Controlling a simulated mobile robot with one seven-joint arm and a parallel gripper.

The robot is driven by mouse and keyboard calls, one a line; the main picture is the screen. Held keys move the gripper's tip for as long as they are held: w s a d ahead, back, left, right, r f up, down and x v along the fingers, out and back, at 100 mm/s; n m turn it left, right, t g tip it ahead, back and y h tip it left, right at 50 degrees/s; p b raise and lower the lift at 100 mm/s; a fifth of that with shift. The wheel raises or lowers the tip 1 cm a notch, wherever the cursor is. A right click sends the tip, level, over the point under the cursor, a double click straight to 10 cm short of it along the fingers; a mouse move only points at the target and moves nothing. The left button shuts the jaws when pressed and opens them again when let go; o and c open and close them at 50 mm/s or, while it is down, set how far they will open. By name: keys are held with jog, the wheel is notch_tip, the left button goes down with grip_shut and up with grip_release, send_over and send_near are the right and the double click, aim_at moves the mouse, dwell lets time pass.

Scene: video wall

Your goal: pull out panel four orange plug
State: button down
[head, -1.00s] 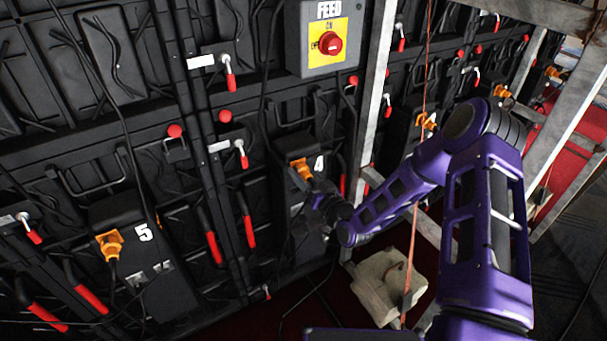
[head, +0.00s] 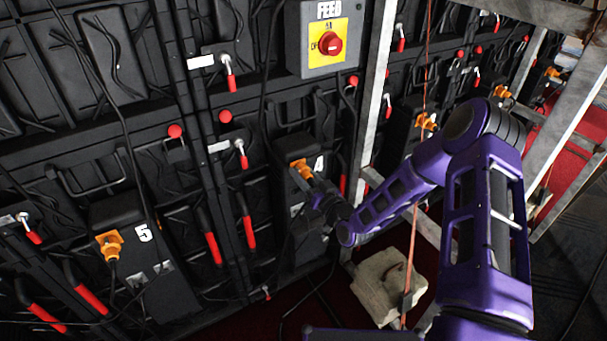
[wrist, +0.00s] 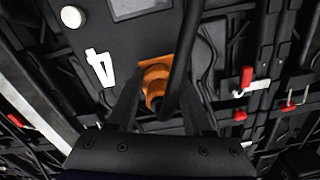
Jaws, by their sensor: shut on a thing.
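The orange plug (head: 301,169) is on the front of the black panel box marked 4 (head: 290,228). In the wrist view the orange plug (wrist: 155,84) shows between my fingers, against an orange flange on the box, with a black cable running up from it across the picture. The white 4 (wrist: 101,69) is just left of it. My gripper (head: 312,186) reaches the plug from the lower right, and its fingers (wrist: 157,103) are shut on the plug. The fingertips are partly hidden, so I cannot tell whether the plug is fully seated.
Panel box 5 (head: 140,210) with its own orange plug (head: 109,245) stands left. A grey feed box with a red knob (head: 329,43) is above. A metal upright (head: 374,90) stands right of panel four. A pale sandbag (head: 385,288) lies on the floor below my arm.

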jog(key=shift+b+v, duration=0.3)
jog(key=shift+v, duration=0.55)
jog(key=shift+f, duration=0.15)
jog(key=c, duration=0.6)
grip_release()
jog(key=shift+s, duration=0.1)
jog(key=shift+c, duration=0.2)
jog(key=shift+d, duration=0.1)
jog(key=v, duration=1.7)
jog(key=shift+d, duration=0.1)
